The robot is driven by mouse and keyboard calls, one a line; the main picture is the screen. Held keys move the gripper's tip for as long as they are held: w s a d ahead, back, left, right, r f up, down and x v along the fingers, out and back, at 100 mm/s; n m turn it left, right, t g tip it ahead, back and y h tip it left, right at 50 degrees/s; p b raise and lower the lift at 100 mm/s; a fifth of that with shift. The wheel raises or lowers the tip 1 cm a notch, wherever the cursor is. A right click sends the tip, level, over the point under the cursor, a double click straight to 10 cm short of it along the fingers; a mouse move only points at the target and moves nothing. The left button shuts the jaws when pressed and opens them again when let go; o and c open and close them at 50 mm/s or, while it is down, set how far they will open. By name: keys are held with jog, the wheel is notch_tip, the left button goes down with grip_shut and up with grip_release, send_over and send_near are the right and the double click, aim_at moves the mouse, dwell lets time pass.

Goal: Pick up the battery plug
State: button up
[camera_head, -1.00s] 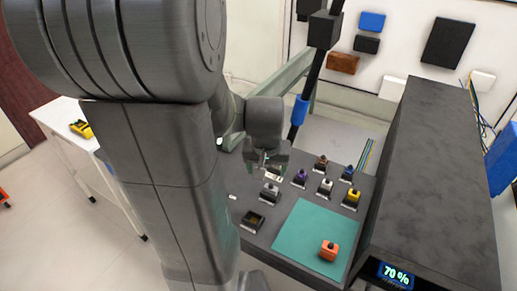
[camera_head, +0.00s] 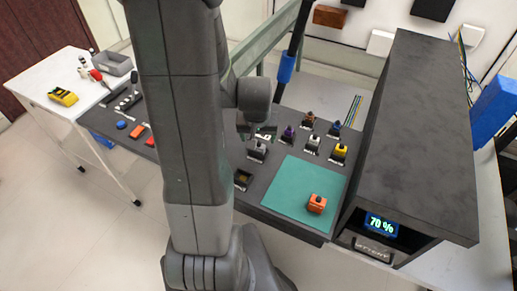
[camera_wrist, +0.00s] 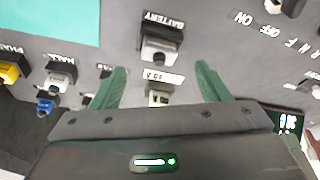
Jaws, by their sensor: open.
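The battery plug (camera_wrist: 160,47) is a grey block with a dark cap, upright in its slot by the label "BATTERY" in the wrist view. In the head view it appears to be the grey plug (camera_head: 257,150) by the teal mat's far left corner. My gripper (camera_wrist: 163,78) is open, its two green fingers apart. In the wrist view the plug shows beyond the fingertips, near the midline between them, and is not held. In the head view my gripper (camera_head: 246,130) is above and behind the plug, partly hidden by my arm.
White (camera_head: 313,143), yellow (camera_head: 340,152) and purple (camera_head: 288,135) plugs stand to the right. An orange plug (camera_head: 317,203) sits on the teal mat (camera_head: 285,190). A small pale part (camera_wrist: 159,98) shows between my fingers. A tall dark cabinet (camera_head: 425,130) bounds the right side.

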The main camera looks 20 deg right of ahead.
aim_at(258, 143)
jog(key=shift+p+x, duration=0.3)
jog(key=shift+x, duration=2.15)
jog(key=c, duration=1.1)
